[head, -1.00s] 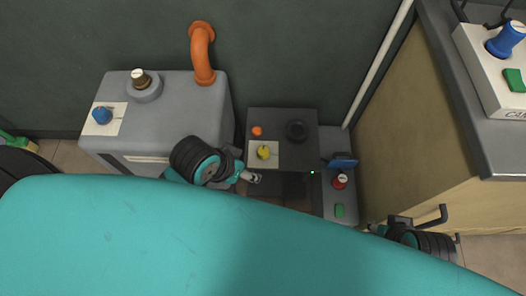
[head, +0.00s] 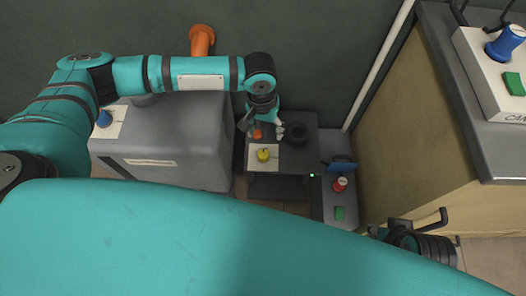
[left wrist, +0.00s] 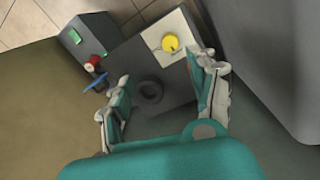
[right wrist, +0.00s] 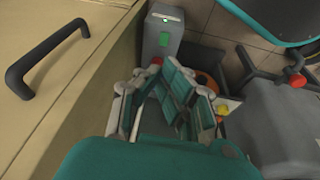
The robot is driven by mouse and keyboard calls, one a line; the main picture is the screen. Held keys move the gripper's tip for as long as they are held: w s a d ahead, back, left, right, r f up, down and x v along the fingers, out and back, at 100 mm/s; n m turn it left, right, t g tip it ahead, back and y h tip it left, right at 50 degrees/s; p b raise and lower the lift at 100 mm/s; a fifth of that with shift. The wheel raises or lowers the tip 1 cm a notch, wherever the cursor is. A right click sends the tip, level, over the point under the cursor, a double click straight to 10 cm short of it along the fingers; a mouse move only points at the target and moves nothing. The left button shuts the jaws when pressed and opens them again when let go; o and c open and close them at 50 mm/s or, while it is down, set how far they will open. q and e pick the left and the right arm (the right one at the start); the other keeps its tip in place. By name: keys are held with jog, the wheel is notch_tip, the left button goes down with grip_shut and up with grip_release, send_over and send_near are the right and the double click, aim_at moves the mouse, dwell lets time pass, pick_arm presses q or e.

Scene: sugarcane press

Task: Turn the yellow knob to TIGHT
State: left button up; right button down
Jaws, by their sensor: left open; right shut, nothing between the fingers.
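The yellow knob (head: 263,155) sits on a pale square plate (head: 256,165) on top of the dark press unit. The knob also shows in the left wrist view (left wrist: 170,43), near the right finger but apart from it. My left gripper (head: 263,129) is over the unit, just behind the knob, open and empty, pointing down. In its wrist view (left wrist: 165,88) a dark ring lies between the fingers. Plate markings are too small to read. My right gripper (right wrist: 165,90) is shut and empty, low beside the tan cabinet; part of the yellow knob (right wrist: 222,109) shows past it.
A black ring (head: 297,132) and an orange cap (head: 257,134) sit on the press top. A grey box to the right has a red knob (head: 340,184) and a green button (head: 339,213). A grey machine (head: 180,150) stands left; the tan cabinet (head: 415,130) closes the right side.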

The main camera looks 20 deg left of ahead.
pick_arm(q)
jog(key=a, duration=0.2)
jog(key=b, duration=0.2)
send_near(263, 154)
jog(key=shift+n, duration=0.4)
jog(key=f+b, duration=0.1)
jog(key=f, duration=0.1)
jog(key=f+b, duration=0.1)
jog(key=f, duration=0.1)
jog(key=shift+d+f, duration=0.2)
jog(key=shift+d, duration=0.05)
notch_tip(263, 154, down, 5)
jog(key=shift+w+r+b, duration=0.1)
jog(key=shift+b, duration=1)
jog(key=shift+d, duration=0.1)
pick_arm(e)
jog(key=w+a+r+t+y, duration=0.1)
jog(key=w+a+r+t, duration=0.2)
jog(key=w+r+t, duration=0.2)
jog(key=w+a+r+t+y, duration=0.2)
jog(key=w+r+t, duration=0.3)
jog(key=w, duration=0.5)
jog(key=shift+w+a+r+n+t, duration=0.35)
jog(key=shift+a+t, duration=0.2)
jog(key=shift+t, duration=0.45)
